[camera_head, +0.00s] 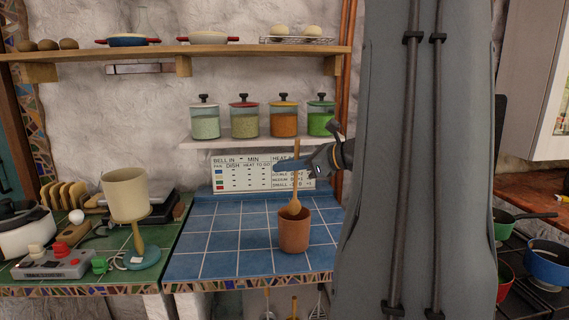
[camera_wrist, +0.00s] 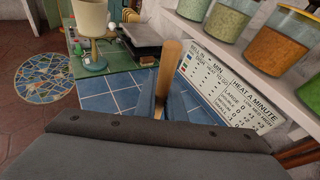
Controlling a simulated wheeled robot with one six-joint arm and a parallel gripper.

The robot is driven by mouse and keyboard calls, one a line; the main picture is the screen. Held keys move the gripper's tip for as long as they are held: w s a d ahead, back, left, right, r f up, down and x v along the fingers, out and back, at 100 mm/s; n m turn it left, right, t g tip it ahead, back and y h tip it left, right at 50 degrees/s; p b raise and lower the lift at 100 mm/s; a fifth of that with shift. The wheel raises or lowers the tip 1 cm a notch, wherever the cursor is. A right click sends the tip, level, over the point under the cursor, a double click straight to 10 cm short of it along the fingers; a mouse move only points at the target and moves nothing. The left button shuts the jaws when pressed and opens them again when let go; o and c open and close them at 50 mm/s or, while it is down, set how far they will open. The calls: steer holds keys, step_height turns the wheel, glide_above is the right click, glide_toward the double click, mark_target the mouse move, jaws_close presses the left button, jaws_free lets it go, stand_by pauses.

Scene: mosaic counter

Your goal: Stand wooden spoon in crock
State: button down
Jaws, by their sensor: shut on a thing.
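The wooden spoon (camera_head: 295,205) is upright, bowl down, with its bowl at the mouth of the terracotta crock (camera_head: 294,234) in the head view. The bowl's lower tip is hidden behind or inside the crock's rim; I cannot tell how deep it is. The crock stands on the blue tiled counter. My gripper (camera_head: 296,165) is shut on the spoon's handle, well above the crock. In the wrist view the handle's top (camera_wrist: 170,60) rises between my fingers; the crock is not seen there.
The blue counter (camera_head: 220,235) is clear around the crock. A sign (camera_head: 240,174) stands behind it, under a shelf of glass jars (camera_head: 244,120). A lamp (camera_head: 126,195) and a control box (camera_head: 52,263) are on the green counter at left. Pans (camera_head: 548,262) sit on the stove at right.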

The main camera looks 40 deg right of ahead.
step_height(320, 180, down, 8)
steer(key=w+b, duration=0.1)
steer(key=b, duration=0.3)
steer(key=shift+d+b, duration=0.35)
steer(key=shift+b, duration=0.05)
steer(key=c, duration=1.8)
jaws_free()
steer(key=shift+o, duration=0.4)
steer(key=o, duration=0.7)
steer(key=shift+o, duration=0.2)
step_height(320, 180, up, 10)
steer(key=p, duration=0.7)
